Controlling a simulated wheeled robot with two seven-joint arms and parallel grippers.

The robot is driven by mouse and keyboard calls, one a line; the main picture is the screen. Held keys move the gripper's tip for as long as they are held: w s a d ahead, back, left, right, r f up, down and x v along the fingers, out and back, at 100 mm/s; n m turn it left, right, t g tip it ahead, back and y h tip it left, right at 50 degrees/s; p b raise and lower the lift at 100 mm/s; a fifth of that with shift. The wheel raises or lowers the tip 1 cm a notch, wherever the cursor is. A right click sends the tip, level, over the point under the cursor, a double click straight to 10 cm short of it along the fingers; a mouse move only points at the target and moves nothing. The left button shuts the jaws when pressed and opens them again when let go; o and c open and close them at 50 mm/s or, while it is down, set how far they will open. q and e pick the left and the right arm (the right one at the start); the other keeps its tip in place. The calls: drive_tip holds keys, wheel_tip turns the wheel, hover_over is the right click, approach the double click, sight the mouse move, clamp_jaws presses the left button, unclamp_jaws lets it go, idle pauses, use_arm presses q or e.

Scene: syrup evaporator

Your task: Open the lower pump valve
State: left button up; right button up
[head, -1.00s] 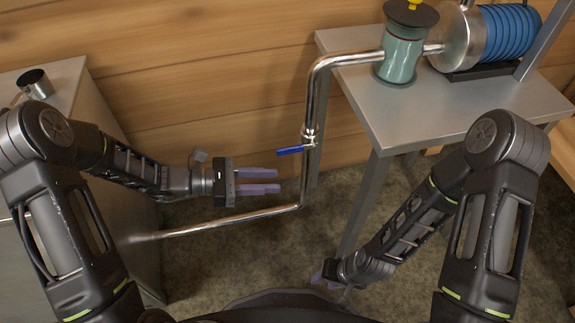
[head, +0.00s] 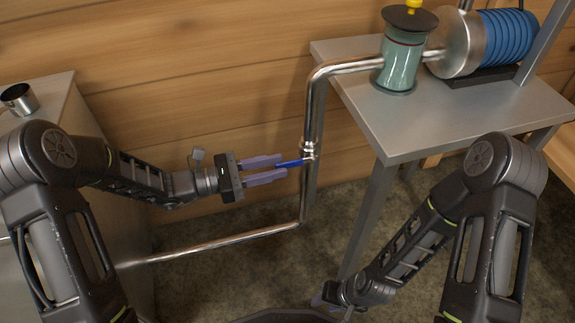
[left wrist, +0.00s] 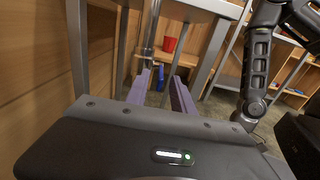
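The lower pump valve (head: 309,149) sits on the vertical metal pipe, with a blue lever handle (head: 293,163) sticking out to the left. My left gripper (head: 283,166) is open, its two purple fingers pointing right at the handle. The handle's free end appears between the fingertips, and the fingers are not closed on it. In the left wrist view, the blue handle (left wrist: 160,79) shows between the two fingers (left wrist: 161,90). My right gripper (head: 322,302) hangs low near the floor, far from the valve; its fingers are small and partly hidden.
The pipe (head: 230,241) runs left along the floor to a grey cabinet and up to a green pump body (head: 401,65) on a metal table (head: 430,125). A blue coil (head: 508,48) stands on the table. A metal cup (head: 19,99) stands on the cabinet. A wooden wall is behind.

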sight(287, 162)
use_arm(q)
drive_tip(key=shift+b+x, duration=0.3)
drive_tip(key=shift+x, duration=1.55)
clamp_jaws()
